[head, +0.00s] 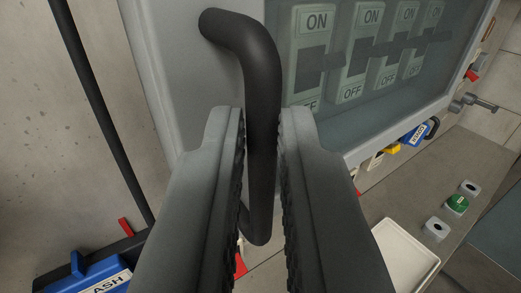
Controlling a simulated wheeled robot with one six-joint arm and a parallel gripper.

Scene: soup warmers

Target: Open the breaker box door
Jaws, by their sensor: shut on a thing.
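The breaker box door (175,68) is pale grey with a tinted window. Behind the window are several breaker switches (360,60) marked ON and OFF. A black bar handle (262,100) stands upright on the door's left part. My gripper (261,135) has its two fingers on either side of the handle and is shut on it. The door looks closed against its frame, though its left edge is partly hidden by my fingers. The lower part of the handle shows between the fingers.
A grey counter (405,200) below holds a white tray (405,255) and several buttons, one of them green (457,204). A blue box (85,280) lies at the lower left. A black pipe (95,105) runs down the wall at left. Blue and yellow items sit below the door.

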